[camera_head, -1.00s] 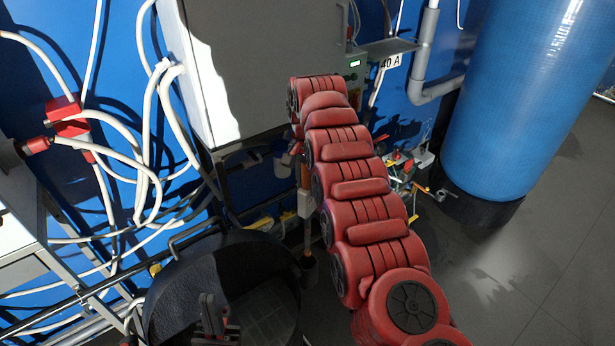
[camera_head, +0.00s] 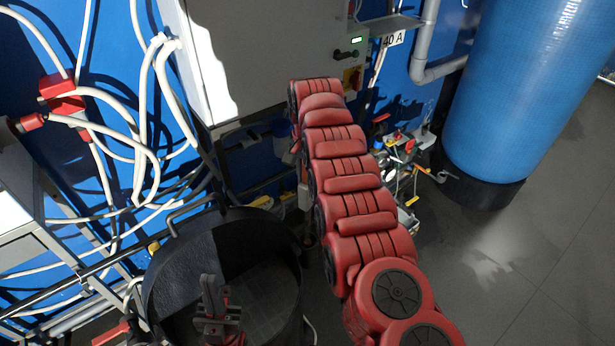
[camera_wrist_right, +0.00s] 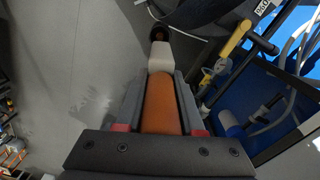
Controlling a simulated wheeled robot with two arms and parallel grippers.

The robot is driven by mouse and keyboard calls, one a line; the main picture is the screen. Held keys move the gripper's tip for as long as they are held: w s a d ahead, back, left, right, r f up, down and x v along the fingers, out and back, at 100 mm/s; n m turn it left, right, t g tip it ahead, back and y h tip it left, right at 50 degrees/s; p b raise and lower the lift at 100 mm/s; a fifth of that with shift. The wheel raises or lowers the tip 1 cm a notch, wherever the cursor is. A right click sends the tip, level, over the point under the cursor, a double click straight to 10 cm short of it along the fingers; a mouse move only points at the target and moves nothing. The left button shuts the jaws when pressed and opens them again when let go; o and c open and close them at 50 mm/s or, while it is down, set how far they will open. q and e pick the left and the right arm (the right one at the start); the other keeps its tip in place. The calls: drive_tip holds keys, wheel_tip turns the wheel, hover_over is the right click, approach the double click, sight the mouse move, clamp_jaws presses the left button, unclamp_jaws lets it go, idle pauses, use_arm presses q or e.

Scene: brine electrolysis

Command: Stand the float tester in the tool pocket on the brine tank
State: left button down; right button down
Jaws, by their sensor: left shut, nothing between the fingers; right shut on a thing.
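My right gripper (camera_wrist_right: 160,108) is shut on the orange handle of the float tester (camera_wrist_right: 160,105). The tester has a pale block (camera_wrist_right: 161,57) beyond the handle. A dark round cup (camera_wrist_right: 158,33), which looks like the tool pocket, shows past the block. I cannot tell whether the tester's end is inside it. In the head view the pale part (camera_head: 304,197) shows just left of my red right arm, which hides the right fingers and most of the tester. The black brine tank (camera_head: 180,285) stands at lower middle. My left gripper (camera_head: 210,285) is shut and empty in front of its opening.
White cables and red plugs (camera_head: 62,95) hang on the blue wall at left. A grey cabinet (camera_head: 250,60) is above the tank. A blue cylinder (camera_head: 510,90) stands at right, with clutter (camera_head: 405,160) beside it. Grey floor (camera_head: 520,260) is clear at lower right.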

drive_tip(key=shift+f+b, duration=2.3)
drive_tip(key=shift+f, duration=2)
drive_tip(key=shift+c, duration=2.2)
unclamp_jaws()
drive_tip(key=shift+r+b, duration=0.45)
drive_tip(key=shift+r, duration=0.05)
wheel_tip(320, 180, up, 5)
drive_tip(key=b, duration=0.2)
drive_tip(key=shift+d+b, duration=0.1)
drive_tip(key=shift+b, duration=0.25)
wheel_tip(320, 180, up, 10)
drive_tip(key=p, duration=0.9)
drive_tip(key=shift+s+r, duration=0.1)
drive_tip(key=shift+s, duration=0.05)
drive_tip(key=shift+r+p, duration=0.6)
drive_tip(key=shift+p, duration=0.25)
